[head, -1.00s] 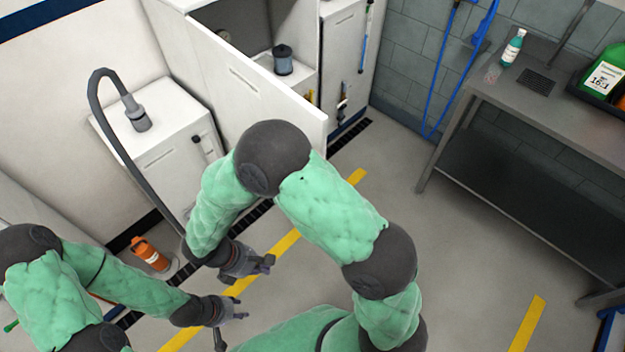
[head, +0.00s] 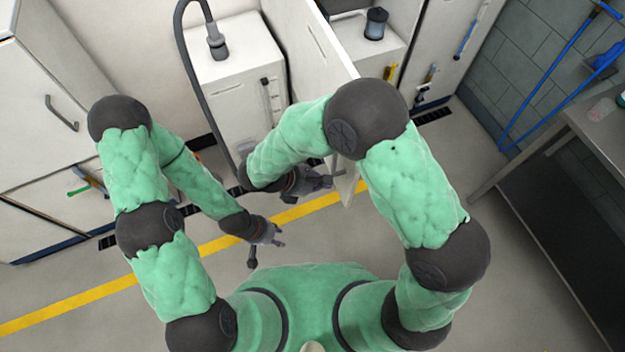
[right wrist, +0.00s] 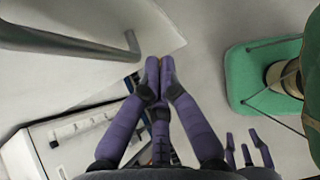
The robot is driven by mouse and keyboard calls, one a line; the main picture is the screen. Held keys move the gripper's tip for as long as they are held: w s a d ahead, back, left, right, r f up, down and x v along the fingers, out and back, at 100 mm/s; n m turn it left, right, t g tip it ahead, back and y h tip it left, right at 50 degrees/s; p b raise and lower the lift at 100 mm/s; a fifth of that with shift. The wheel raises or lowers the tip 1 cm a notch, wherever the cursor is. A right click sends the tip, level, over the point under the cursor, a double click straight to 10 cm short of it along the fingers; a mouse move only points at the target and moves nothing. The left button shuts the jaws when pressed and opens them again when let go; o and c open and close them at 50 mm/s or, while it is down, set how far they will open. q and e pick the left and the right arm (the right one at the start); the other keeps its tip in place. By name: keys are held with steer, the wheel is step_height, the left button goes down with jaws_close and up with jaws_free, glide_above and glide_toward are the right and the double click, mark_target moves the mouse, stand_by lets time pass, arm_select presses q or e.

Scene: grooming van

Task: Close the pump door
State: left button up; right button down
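The pump door (head: 300,45) is a white panel standing wide open from its cabinet in the head view. Its lower part is partly hidden by my right arm. In the right wrist view the door (right wrist: 165,25) fills the upper left, with a grey bar handle (right wrist: 131,42) on it. My right gripper (head: 325,181) is beside the door's lower free end. Its purple fingertips (right wrist: 158,68) meet, with nothing seen between them, close to the handle; whether they touch the door is unclear. My left gripper (head: 276,238) is empty, lower left of the right one, fingers spread.
A grey canister (head: 376,23) stands inside the open cabinet. A white unit (head: 235,90) with a grey hose is left of the door. A metal table (head: 590,125) stands at the right. The floor between door and table is clear.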

mark_target(350, 180)
steer(key=shift+w+d+f, duration=0.2)
steer(key=shift+w+d, duration=0.05)
steer(key=shift+d, duration=0.55)
steer(key=shift+w+d+f, duration=0.15)
steer(key=shift+w+d, duration=0.1)
steer(key=shift+d, duration=0.6)
steer(key=shift+w+d+f, duration=0.2)
steer(key=shift+w+d, duration=0.05)
steer(key=shift+d, duration=0.55)
steer(key=shift+d, duration=0.1)
